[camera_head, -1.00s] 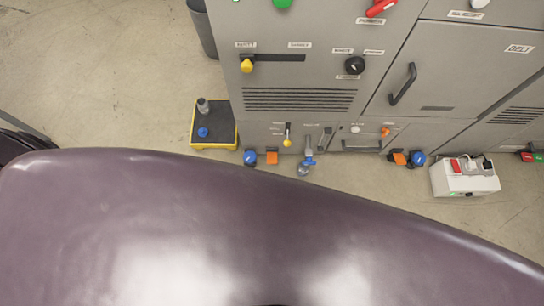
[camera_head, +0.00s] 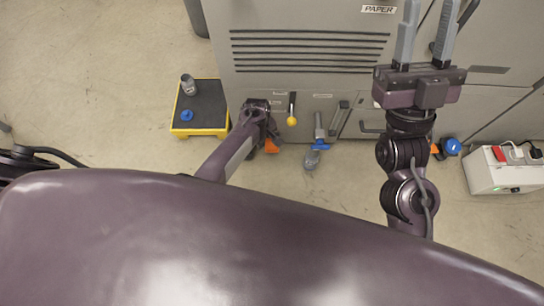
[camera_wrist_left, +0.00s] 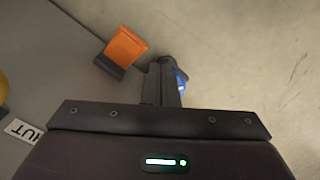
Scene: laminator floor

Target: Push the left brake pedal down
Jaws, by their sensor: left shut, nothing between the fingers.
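The left brake pedal is an orange flap (camera_head: 271,146) low at the machine's base, partly behind my left gripper (camera_head: 257,110) in the head view. In the left wrist view the orange pedal (camera_wrist_left: 125,46) is up and left of my left gripper's closed fingers (camera_wrist_left: 166,72), apart from them in the picture. The fingers overlap a blue caster (camera_wrist_left: 181,82) and hide much of it; contact cannot be told. My right gripper (camera_head: 426,35) is open and empty, in front of the machine's door, with its two fingers spread.
A yellow-edged step (camera_head: 201,131) holding a grey bottle and a blue item stands left of the machine. A yellow-knobbed lever (camera_head: 292,120) and a blue-and-grey handle (camera_head: 320,141) are right of the pedal. A white socket box (camera_head: 498,176) stands at the right.

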